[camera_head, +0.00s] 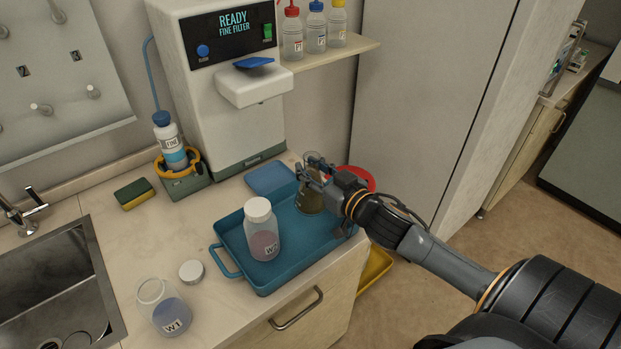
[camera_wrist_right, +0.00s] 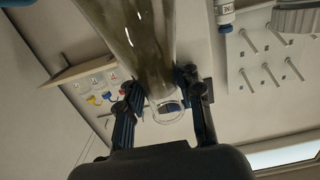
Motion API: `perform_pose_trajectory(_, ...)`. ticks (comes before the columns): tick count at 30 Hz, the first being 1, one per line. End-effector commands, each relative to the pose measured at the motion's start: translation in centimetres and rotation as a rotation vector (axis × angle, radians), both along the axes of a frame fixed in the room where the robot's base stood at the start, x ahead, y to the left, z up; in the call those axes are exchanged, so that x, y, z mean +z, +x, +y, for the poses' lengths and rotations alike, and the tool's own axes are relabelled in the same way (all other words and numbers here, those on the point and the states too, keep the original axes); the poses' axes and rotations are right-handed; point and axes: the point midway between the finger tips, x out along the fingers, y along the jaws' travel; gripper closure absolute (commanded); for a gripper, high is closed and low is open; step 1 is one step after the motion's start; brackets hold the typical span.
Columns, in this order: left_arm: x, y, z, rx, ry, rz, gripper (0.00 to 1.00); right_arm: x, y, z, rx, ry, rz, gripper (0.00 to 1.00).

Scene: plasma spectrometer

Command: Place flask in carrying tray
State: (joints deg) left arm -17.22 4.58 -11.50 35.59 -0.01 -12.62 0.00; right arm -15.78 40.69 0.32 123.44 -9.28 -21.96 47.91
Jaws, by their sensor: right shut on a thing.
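The glass flask (camera_head: 311,200) holds a murky brownish content and is upright at the right part of the blue carrying tray (camera_head: 285,274). My right gripper (camera_head: 313,170) is shut on its neck; I cannot tell whether the flask's base touches the tray floor. In the right wrist view the flask (camera_wrist_right: 145,45) runs between the two fingers of the gripper (camera_wrist_right: 163,100), with its round mouth showing. A capped bottle marked W2 (camera_head: 262,235) stands in the left part of the tray. My left gripper is not in view.
An open bottle marked W1 (camera_head: 165,307) and a loose white cap (camera_head: 191,271) sit on the counter left of the tray. The filter machine (camera_head: 225,90) stands behind. A blue lid-like square (camera_head: 270,179) and a red round item (camera_head: 361,178) lie near the tray. A sink (camera_head: 55,290) is at left.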

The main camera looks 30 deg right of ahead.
Motion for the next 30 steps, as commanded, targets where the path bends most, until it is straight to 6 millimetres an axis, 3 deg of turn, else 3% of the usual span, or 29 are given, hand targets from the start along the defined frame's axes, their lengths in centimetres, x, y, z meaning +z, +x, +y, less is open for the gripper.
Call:
perform_pose_trajectory(7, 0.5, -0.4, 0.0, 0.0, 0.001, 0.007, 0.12, -3.1, 0.1, -0.2, -0.002, 0.002, 0.001, 1.0)
perform_pose_trajectory(30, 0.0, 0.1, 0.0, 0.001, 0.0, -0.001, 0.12, -4.5, 0.1, -0.2, -0.001, 0.0, 0.0, 1.0)
